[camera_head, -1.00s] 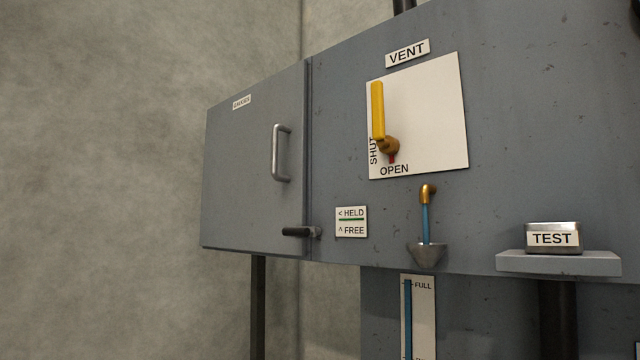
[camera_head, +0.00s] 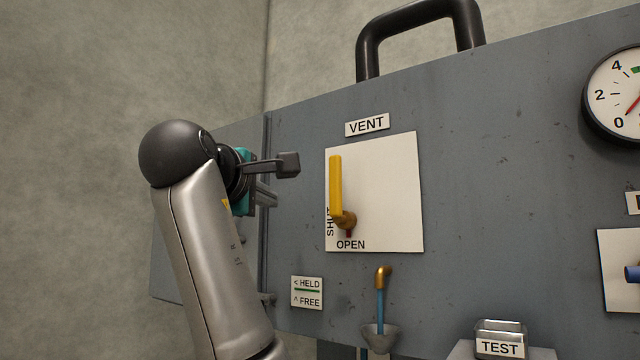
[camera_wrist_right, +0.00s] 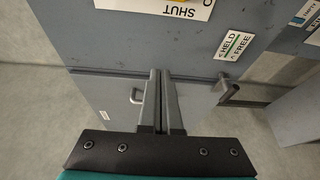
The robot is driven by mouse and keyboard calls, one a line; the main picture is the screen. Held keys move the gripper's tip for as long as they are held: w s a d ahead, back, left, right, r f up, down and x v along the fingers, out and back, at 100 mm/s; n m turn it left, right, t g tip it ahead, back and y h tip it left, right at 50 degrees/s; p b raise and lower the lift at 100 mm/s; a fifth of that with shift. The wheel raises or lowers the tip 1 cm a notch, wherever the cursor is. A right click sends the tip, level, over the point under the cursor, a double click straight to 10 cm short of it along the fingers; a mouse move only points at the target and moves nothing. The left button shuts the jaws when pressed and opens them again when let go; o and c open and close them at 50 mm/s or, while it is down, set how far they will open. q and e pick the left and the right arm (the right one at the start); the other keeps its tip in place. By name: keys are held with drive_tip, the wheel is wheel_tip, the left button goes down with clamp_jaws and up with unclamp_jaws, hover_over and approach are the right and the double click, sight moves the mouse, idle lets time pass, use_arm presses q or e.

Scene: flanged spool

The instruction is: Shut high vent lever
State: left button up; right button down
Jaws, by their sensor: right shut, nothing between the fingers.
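The yellow vent lever (camera_head: 336,185) stands upright on a white plate (camera_head: 390,190). Its brass pivot (camera_head: 347,220) is near the plate's lower left, and a small red pointer (camera_head: 349,233) points down toward OPEN. The word SHUT is left of the pivot. My right gripper (camera_head: 288,165) is shut and empty, left of the lever and apart from it, at about the height of its top. In the right wrist view the closed fingers (camera_wrist_right: 160,76) lie below the plate's SHUT label (camera_wrist_right: 173,11); the lever is mostly out of that frame. My left gripper is not in view.
A HELD/FREE label (camera_head: 307,292) and a brass-topped blue pipe over a funnel (camera_head: 378,337) are below the plate. A TEST block (camera_head: 500,340) is lower right, a gauge (camera_head: 615,95) upper right. A cabinet door handle (camera_wrist_right: 137,93) shows in the wrist view.

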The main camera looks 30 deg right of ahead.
sight(341, 193)
drive_tip(key=s+r, duration=0.4)
drive_tip(key=r, duration=0.1)
drive_tip(key=w+d+p, duration=0.3)
drive_tip(key=d+p, duration=0.2)
drive_tip(key=d, duration=0.4)
drive_tip(key=shift+d+f+m+h, duration=0.15)
drive_tip(key=shift+m+h, duration=0.15)
drive_tip(key=shift+h, duration=0.1)
